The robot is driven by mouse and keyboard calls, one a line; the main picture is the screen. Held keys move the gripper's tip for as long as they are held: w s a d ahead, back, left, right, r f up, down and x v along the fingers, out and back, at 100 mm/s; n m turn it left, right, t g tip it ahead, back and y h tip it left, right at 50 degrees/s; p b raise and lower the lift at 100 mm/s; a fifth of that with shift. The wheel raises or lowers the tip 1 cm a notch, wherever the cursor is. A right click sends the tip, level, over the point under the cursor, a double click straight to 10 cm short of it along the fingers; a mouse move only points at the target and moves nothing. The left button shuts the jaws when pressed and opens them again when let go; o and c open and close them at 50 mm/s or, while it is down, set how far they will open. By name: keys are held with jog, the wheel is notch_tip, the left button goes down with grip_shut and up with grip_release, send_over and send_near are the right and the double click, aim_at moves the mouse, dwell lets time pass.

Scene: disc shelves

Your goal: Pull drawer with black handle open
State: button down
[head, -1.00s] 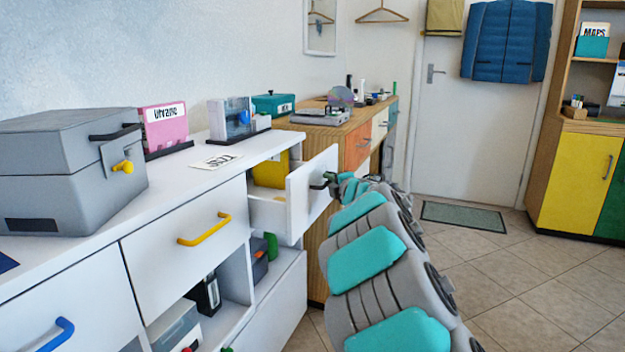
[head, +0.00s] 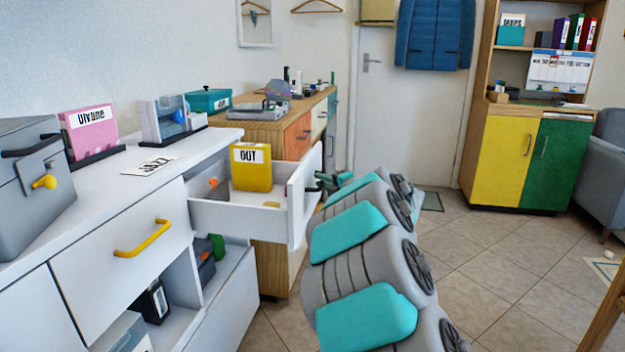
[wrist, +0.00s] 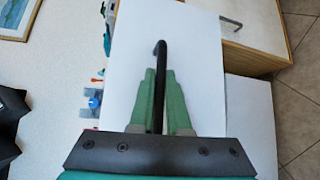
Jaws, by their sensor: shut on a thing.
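The white drawer (head: 296,205) stands pulled well out of the white cabinet, its inside showing in the head view. Its black handle (wrist: 158,75) runs between my gripper's green fingers in the wrist view. My gripper (wrist: 161,95) is shut on the black handle, in front of the white drawer front (wrist: 195,65). In the head view my gripper (head: 328,183) is small and partly hidden by my own arm. A yellow box marked OUT (head: 251,170) stands in the drawer, with a grey item (head: 212,187) beside it.
The white cabinet top (head: 110,200) holds a grey box (head: 30,170), a pink file (head: 90,132) and a card. A drawer with a yellow handle (head: 143,238) is closed. A wooden cabinet (head: 265,130) stands beyond the open drawer.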

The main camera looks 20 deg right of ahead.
jog(key=shift+s+d, duration=0.15)
jog(key=shift+d, duration=0.2)
jog(key=c, duration=1.2)
grip_release()
jog(key=shift+o, duration=0.2)
jog(key=v, duration=0.7)
jog(key=shift+s, duration=0.4)
jog(key=shift+d, duration=0.15)
